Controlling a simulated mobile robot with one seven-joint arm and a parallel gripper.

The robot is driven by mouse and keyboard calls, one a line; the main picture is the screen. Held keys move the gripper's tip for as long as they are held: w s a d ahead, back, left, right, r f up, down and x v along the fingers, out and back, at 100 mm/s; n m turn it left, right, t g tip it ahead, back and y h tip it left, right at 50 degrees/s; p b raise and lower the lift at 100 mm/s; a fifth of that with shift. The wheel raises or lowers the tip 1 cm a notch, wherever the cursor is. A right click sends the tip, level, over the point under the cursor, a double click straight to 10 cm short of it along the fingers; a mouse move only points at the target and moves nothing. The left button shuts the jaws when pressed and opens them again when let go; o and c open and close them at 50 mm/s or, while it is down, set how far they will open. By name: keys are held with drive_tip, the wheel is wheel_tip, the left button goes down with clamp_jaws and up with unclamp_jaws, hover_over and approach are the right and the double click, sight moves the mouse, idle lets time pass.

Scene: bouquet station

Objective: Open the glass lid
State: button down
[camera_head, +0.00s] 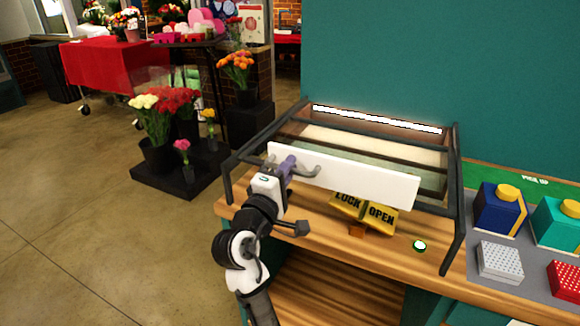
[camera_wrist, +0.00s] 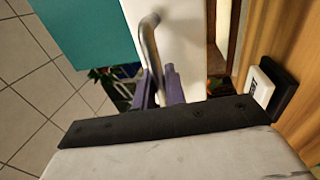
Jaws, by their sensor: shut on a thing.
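The glass lid's long white front panel (camera_head: 365,180) lies across the front of a dark-framed case on the wooden counter. A grey curved handle (camera_head: 309,171) stands out from its left part. My gripper (camera_head: 287,168) has purple fingers and is shut on the handle's left part. In the wrist view, the handle (camera_wrist: 149,42) runs down to my gripper's purple fingers (camera_wrist: 158,88), beside the white panel (camera_wrist: 182,45). The fingers partly hide the grip. The clear pane is hard to make out, and I cannot tell how far the lid is raised.
A yellow LOCK/OPEN sign (camera_head: 366,213) and a round green-white button (camera_head: 419,246) sit in front of the case. Gift boxes (camera_head: 500,208) stand at the right. Flower buckets (camera_head: 158,155) stand on the floor at the left. A teal wall (camera_head: 430,60) rises behind.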

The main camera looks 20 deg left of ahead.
drive_tip(key=c, duration=1.8)
unclamp_jaws()
drive_tip(key=s+b, duration=0.1)
drive_tip(key=s, duration=0.3)
drive_tip(key=s+f+b, duration=0.1)
drive_tip(key=s, duration=0.4)
drive_tip(key=s+f+b, duration=0.1)
drive_tip(key=s+b, duration=0.1)
drive_tip(key=s, duration=0.2)
drive_tip(key=shift+s+a+f, duration=0.2)
drive_tip(key=shift+s+f, duration=0.05)
drive_tip(key=shift+s, duration=0.05)
